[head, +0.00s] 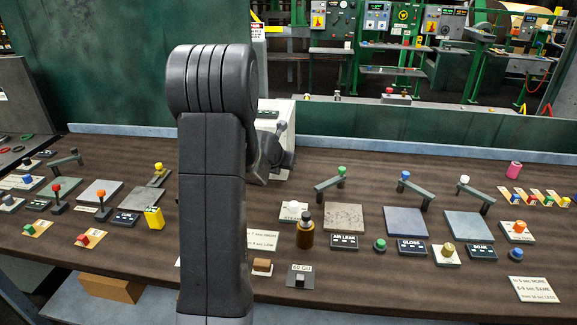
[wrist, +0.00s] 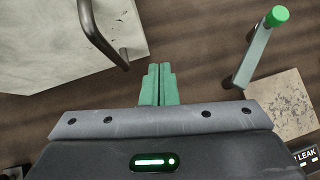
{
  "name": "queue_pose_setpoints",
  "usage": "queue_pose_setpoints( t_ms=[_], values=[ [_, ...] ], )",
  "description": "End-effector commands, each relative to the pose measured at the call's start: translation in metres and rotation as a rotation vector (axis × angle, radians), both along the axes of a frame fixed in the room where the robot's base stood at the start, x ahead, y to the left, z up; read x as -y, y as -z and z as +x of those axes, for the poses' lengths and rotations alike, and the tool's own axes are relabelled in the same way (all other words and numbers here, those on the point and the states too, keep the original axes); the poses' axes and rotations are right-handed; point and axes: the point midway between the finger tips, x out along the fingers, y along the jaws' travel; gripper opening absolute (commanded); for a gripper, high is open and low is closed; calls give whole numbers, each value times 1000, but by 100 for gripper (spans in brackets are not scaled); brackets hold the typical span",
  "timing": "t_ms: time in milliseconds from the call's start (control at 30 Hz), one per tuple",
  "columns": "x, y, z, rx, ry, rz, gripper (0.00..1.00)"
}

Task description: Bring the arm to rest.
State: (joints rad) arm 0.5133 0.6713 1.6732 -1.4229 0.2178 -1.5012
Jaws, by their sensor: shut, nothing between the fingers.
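My gripper (wrist: 159,84) shows in the wrist view with its two green fingers together and nothing between them. It hangs above the brown bench top (wrist: 190,50). A pale block with a curved metal handle (wrist: 102,35) is to the upper left of the fingers.
The bench carries levers, plates and labels on both sides of my arm. A brown bottle (head: 305,235) stands just right of the arm, near the AIR LEAK label (head: 343,241). A green wall (head: 400,128) rises behind the bench.

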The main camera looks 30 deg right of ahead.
Motion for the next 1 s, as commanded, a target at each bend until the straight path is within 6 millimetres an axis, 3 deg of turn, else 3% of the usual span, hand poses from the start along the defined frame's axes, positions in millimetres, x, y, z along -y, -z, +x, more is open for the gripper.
queue_pose_setpoints(
  t_ms=[400, 1000],
  values=[
    [-29, -49, -41, -3, -3, 1, 0],
    [-32, -52, -46, -5, -2, 2, 0]
  ],
)
